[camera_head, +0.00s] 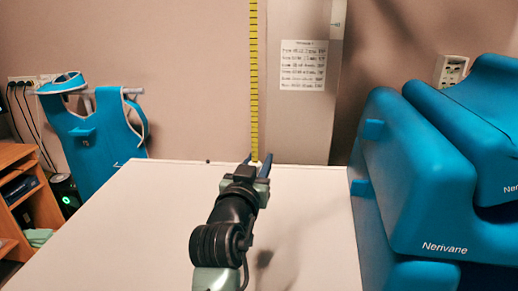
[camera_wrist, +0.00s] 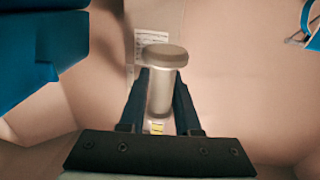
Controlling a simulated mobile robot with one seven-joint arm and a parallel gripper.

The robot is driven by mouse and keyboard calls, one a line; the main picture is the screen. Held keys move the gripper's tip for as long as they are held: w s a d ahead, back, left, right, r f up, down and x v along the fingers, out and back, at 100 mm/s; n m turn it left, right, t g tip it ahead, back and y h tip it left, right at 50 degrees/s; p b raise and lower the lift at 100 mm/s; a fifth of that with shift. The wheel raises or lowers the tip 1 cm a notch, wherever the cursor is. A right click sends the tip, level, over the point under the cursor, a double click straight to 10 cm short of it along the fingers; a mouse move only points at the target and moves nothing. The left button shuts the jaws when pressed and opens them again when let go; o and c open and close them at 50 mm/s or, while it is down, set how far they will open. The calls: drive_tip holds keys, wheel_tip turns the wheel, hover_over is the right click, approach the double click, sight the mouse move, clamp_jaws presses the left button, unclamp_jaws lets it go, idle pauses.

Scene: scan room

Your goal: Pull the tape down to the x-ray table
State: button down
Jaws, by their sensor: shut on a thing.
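The yellow measuring tape (camera_head: 254,75) hangs straight down from the top of the head view, in front of the wall. Its lower end meets my gripper (camera_head: 258,158) at the far edge of the white x-ray table (camera_head: 140,225). In the wrist view, the blue fingers of my gripper (camera_wrist: 161,75) are shut on a grey cylindrical end piece with a wider round cap (camera_wrist: 165,55). A bit of the yellow tape (camera_wrist: 156,128) shows beneath this piece. The gap between the end piece and the tabletop cannot be judged.
Blue padded blocks (camera_head: 420,185) are stacked along the table's right side.

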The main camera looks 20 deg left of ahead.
wheel_tip(320, 180, down, 10)
drive_tip(key=b, duration=0.5)
drive_tip(key=c, duration=0.8)
unclamp_jaws()
drive_tip(key=shift+o, duration=0.4)
drive_tip(key=shift+r, duration=0.15)
drive_tip(key=s+d, duration=0.1)
drive_tip(key=s, duration=1.2)
drive_tip(key=shift+d, duration=0.25)
